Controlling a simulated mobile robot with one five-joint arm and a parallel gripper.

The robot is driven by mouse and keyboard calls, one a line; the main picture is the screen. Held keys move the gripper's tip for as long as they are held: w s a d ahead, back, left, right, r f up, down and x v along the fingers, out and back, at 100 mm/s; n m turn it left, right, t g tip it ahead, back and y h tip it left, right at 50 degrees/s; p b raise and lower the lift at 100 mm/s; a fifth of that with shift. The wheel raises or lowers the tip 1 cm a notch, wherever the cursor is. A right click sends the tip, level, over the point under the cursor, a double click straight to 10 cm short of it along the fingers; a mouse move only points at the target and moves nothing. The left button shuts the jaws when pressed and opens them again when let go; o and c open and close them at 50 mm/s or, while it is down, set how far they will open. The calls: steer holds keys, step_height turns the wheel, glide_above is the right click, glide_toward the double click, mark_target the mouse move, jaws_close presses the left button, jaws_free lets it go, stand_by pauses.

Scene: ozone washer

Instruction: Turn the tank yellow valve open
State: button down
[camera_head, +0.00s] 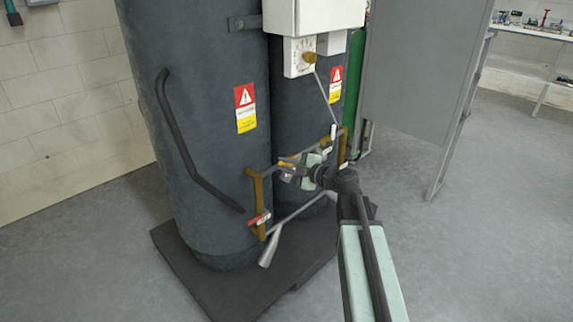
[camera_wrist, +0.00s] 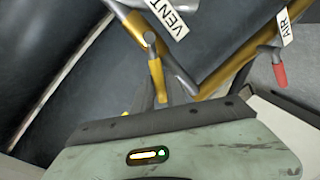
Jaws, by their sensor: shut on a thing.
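The tank yellow valve (camera_head: 286,164) is a small yellow handle on the pipework between the two dark tanks. In the wrist view a yellow handle (camera_wrist: 157,76) hangs from the pipe close to the VENT label. My gripper (camera_head: 290,171) reaches in from the right at the height of this pipework and is shut on the yellow valve. The contact is small in the head view.
A red-handled valve (camera_head: 258,218) sits on the lower left pipe; another red handle (camera_wrist: 278,75) is near the AIR label. The large tank (camera_head: 200,100) stands on a dark base plate (camera_head: 180,262). A grey panel (camera_head: 415,70) stands at right. Floor at far right is clear.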

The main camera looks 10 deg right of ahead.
steer(key=c, duration=1.4)
jaws_free()
steer(key=shift+a, duration=0.15)
steer(key=shift+o, duration=0.2)
steer(key=shift+a, duration=0.1)
steer(key=p+v, duration=0.1)
steer(key=v, duration=0.7)
